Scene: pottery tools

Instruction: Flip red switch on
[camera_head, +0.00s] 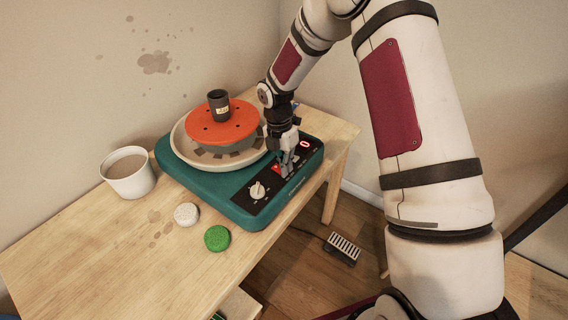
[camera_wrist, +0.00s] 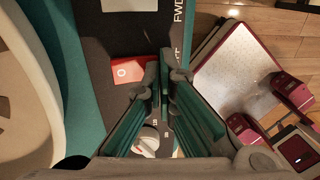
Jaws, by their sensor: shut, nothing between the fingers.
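The red switch (camera_wrist: 128,70) sits on the dark control panel of the teal pottery wheel; the wrist view shows its face with a white circle mark, partly hidden by a finger. In the head view the switch (camera_head: 276,168) shows as a small red patch beside my fingertips. My gripper (camera_head: 287,172) points down at the panel, shut and empty, right by the switch. I cannot tell whether the fingertips touch it. The fingers (camera_wrist: 164,62) also show in the wrist view, just right of the switch. A red lit display (camera_head: 304,144) on the panel reads 0.
A white knob (camera_head: 257,190) is on the near part of the panel. The wheel carries an orange disc (camera_head: 208,130) with a dark cup (camera_head: 218,104). A white bucket (camera_head: 130,174), a white sponge (camera_head: 186,214) and a green one (camera_head: 217,238) stand on the wooden table (camera_head: 60,262). A foot pedal (camera_head: 342,247) lies on the floor.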

